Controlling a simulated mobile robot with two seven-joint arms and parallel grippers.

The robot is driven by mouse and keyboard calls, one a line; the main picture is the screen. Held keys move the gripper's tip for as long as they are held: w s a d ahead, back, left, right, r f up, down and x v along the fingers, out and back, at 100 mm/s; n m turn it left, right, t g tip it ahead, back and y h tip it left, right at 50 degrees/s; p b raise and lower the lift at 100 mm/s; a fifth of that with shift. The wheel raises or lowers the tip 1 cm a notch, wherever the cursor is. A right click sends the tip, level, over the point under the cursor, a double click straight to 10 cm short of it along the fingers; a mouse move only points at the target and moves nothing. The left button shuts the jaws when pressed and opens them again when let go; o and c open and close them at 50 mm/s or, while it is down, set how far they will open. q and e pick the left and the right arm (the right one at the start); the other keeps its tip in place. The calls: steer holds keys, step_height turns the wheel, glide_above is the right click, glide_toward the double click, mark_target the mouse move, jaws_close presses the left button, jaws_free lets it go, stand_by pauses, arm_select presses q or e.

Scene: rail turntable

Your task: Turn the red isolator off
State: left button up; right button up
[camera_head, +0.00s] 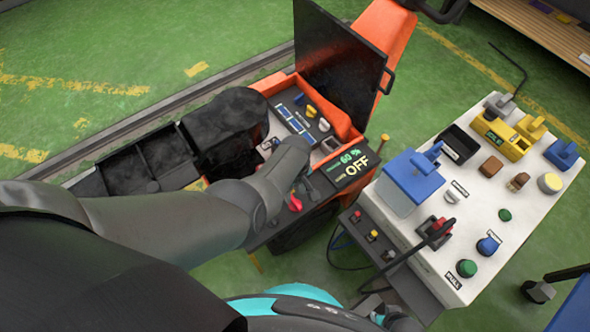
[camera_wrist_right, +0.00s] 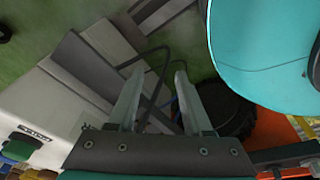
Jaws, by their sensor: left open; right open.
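A small red knob (camera_head: 295,203), which looks like the red isolator, sits on the front edge of the orange machine's control panel, partly hidden by my left arm. My left gripper (camera_head: 300,187) is over the panel just above and beside the knob. Its fingers are small and dark here, and contact with the knob cannot be told. My right gripper (camera_wrist_right: 157,105) is open and empty in the right wrist view, its two fingers apart. It also shows at the bottom of the head view (camera_head: 385,312), low beside the white console.
A white console (camera_head: 470,205) at the right carries several knobs, buttons and a red-and-black lever (camera_head: 438,230). A black seat (camera_head: 225,125) is behind my left arm. An upright dark panel (camera_head: 340,60) stands behind the controls.

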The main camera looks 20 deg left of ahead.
arm_select(q)
step_height(320, 180, up, 3)
steer(key=p, duration=0.3)
arm_select(e)
steer(key=s+d, duration=0.4)
steer(key=s, duration=0.1)
arm_select(q)
step_height(320, 180, up, 6)
steer(key=p, duration=0.6)
glide_above(295, 201)
steer(key=shift+r+p, duration=0.55)
steer(key=shift+r, duration=0.1)
arm_select(e)
steer(key=s+a+r+g, duration=0.1)
steer(key=s+a+r, duration=0.5)
steer(key=shift+s, duration=0.2)
arm_select(q)
steer(key=shift+s, duration=0.1)
